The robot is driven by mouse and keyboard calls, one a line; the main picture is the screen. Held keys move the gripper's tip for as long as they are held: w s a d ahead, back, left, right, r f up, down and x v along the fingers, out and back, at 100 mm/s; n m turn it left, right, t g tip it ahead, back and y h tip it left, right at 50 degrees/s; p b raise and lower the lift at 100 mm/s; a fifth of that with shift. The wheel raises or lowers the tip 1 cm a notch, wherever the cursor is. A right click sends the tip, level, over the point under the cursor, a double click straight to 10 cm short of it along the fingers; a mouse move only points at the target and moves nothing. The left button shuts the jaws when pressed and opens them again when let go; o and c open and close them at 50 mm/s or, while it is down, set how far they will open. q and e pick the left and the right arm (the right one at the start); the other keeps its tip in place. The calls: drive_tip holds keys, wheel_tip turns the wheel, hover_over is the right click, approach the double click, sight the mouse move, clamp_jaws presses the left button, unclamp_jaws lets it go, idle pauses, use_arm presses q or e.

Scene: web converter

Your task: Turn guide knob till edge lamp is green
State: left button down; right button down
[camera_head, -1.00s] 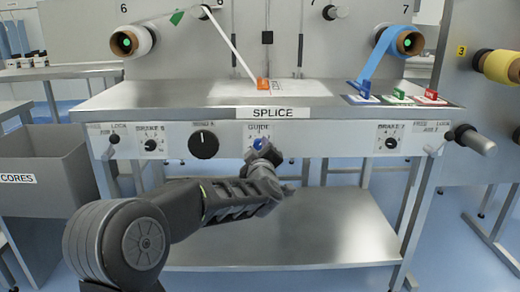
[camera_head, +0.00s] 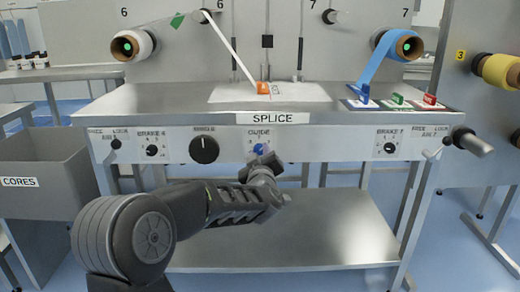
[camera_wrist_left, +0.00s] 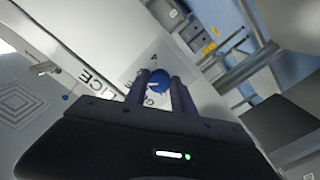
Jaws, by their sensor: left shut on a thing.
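The blue guide knob (camera_head: 259,149) sits on the front panel under the GUIDE label, below the SPLICE sign. My left gripper (camera_head: 266,158) reaches up to it from below and hides part of it. In the left wrist view my left gripper (camera_wrist_left: 164,84) has its two fingers on either side of the blue knob (camera_wrist_left: 159,80), shut on it. A white pointer mark shows on the knob there. My right gripper is not in view.
A large black knob (camera_head: 204,150) is left of the guide knob. Smaller brake knobs (camera_head: 152,151) flank the panel. A grey CORES bin (camera_head: 40,182) stands at left. Space below the panel is open.

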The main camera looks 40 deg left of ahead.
use_arm(q)
drive_tip(key=m+p, duration=0.2)
drive_tip(key=shift+m, duration=0.4)
drive_tip(key=shift+m+p, duration=0.5)
drive_tip(key=c, duration=1.1)
unclamp_jaws()
drive_tip(key=shift+o, duration=0.2)
drive_tip(key=shift+s, duration=0.15)
drive_tip(key=p+v, duration=0.1)
drive_tip(key=v, duration=0.6)
drive_tip(key=shift+s+d, duration=0.2)
drive_tip(key=shift+d, duration=0.05)
